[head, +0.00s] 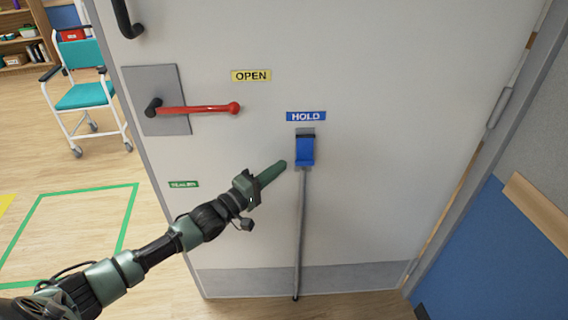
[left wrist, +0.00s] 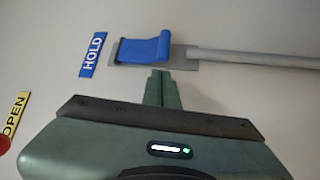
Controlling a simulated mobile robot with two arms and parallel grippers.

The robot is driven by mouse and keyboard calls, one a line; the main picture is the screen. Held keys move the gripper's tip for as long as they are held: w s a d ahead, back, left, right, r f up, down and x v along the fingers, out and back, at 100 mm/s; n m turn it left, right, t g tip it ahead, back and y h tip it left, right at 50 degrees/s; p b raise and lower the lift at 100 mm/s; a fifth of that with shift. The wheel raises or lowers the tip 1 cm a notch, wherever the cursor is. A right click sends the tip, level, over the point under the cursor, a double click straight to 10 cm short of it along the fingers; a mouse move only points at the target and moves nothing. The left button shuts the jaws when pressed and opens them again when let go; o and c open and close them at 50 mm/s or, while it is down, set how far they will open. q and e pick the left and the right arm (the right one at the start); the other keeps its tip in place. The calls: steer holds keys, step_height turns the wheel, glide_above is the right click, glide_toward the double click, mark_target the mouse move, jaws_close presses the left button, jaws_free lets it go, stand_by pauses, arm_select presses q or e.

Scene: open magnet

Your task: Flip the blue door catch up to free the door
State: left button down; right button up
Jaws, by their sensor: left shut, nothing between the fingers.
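The blue door catch (head: 305,150) is on the pale door (head: 380,120), just under a blue HOLD label (head: 306,116). A grey rod (head: 300,235) runs from below the catch down to the foot of the door. My left gripper (head: 283,164) is shut and empty, a little left of and below the catch. In the left wrist view the catch (left wrist: 145,48) lies just beyond my left gripper's fingertips (left wrist: 162,74), on a grey plate, with the rod (left wrist: 250,58) to its right. I cannot tell if the fingertips touch it. My right gripper is not in view.
A red lever handle (head: 200,109) sits on a grey plate left of the catch, under a yellow OPEN label (head: 251,76). A black pull handle (head: 126,18) is at the door's upper left. A teal wheeled chair (head: 86,95) stands beyond the door's left edge.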

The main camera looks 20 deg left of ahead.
mark_target(305, 151)
arm_select(q)
steer(key=shift+x, duration=1.35)
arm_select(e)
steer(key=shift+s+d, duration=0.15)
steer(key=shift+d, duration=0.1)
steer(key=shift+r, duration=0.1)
